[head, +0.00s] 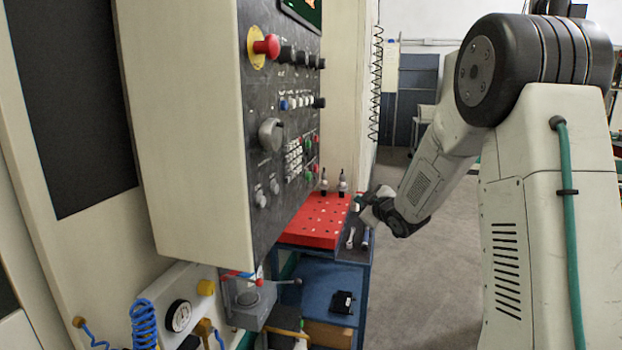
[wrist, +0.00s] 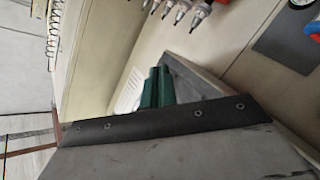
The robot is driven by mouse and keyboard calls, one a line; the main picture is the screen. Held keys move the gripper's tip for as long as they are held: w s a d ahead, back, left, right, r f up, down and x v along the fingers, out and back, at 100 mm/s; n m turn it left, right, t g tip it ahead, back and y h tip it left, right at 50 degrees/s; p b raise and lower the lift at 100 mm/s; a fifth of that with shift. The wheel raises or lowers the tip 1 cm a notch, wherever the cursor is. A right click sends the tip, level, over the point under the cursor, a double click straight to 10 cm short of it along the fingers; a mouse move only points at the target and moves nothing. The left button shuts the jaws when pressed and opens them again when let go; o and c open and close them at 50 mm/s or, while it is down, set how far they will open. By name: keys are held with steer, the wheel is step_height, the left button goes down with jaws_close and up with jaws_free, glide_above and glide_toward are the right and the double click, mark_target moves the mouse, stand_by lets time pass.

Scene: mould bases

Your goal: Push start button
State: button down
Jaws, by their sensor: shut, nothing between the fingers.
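The control panel (head: 285,110) stands at the left in the head view, its dark face turned to the right and seen at a steep angle. Small green buttons (head: 307,146) sit low on its far side, with red ones among them. Their labels are too small to read, so I cannot tell which is the start button. My gripper (head: 359,201) is to the right of the panel and lower than these buttons, apart from the panel face. It is shut and empty. In the wrist view, its dark green fingertips (wrist: 156,87) appear together; no panel button is clearly visible there.
A red emergency button (head: 266,46) and a large grey knob (head: 271,134) project from the panel. Below is a cart with a red top (head: 318,222) and upright tool holders (head: 342,182), also in the wrist view (wrist: 200,14). Open floor (head: 430,250) lies right of the cart.

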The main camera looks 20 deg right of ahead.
mark_target(309, 177)
step_height(309, 177, up, 6)
steer(key=a+n+t+y, duration=0.2)
steer(key=shift+w+a+n+t+y, duration=0.25)
steer(key=shift+a+n+t+y, duration=0.05)
steer(key=shift+a+n+t, duration=0.1)
steer(key=w+a, duration=0.5)
steer(key=a, duration=0.2)
steer(key=shift+w+a, duration=0.15)
stand_by(1.9)
steer(key=shift+w+a, duration=0.2)
steer(key=shift+a, duration=0.05)
